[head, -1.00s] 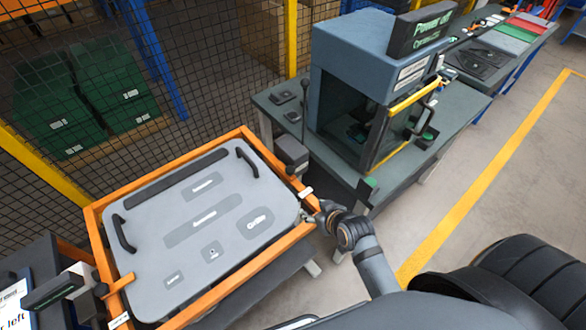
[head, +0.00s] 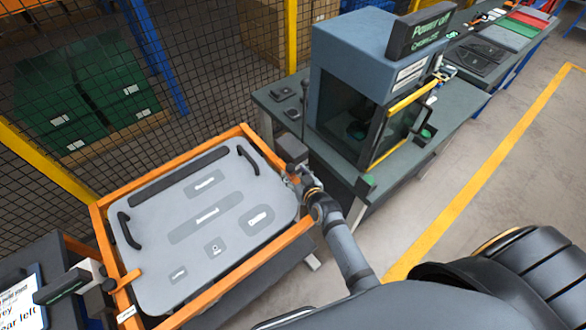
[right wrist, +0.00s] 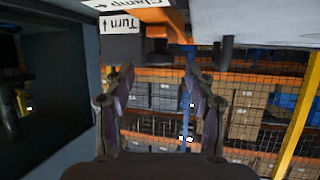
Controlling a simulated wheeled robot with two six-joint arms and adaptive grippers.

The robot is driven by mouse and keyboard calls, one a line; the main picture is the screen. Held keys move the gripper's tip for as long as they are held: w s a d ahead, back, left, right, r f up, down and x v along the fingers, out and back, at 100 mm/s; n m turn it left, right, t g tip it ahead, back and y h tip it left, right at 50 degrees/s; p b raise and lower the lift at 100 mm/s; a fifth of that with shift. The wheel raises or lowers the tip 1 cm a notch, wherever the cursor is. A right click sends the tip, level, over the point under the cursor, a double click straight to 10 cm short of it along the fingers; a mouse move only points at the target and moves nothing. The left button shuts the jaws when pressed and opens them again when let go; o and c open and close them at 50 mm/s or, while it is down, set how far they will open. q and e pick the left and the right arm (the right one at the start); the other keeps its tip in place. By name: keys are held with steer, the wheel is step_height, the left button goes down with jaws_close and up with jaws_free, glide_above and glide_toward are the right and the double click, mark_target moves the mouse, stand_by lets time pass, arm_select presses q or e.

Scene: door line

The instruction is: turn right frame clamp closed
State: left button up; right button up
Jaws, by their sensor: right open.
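The right frame clamp shows as a dark block (head: 291,150) at the right edge of the orange frame (head: 262,262), which holds a grey panel (head: 205,262). My right gripper (head: 291,173) is just below the block, close to it; contact cannot be told. In the right wrist view, my right gripper's fingers (right wrist: 158,82) are spread, with nothing between them. An orange clamp part (right wrist: 170,20) and the dark block (right wrist: 120,47) show beyond the fingertips, with an upside-down "Turn" label (right wrist: 119,23). The clamp's angle is partly hidden by the gripper in the head view. My left gripper is not in view.
A grey-blue cabinet (head: 350,45) with a yellow-edged door (head: 400,128) stands on a bench right of the frame. Another dark clamp block (head: 62,287) and an orange bar (head: 126,279) are at the left. A mesh fence (head: 200,80) runs behind. Floor at right is clear.

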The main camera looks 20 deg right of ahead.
steer(key=shift+x, duration=0.9)
jaws_close()
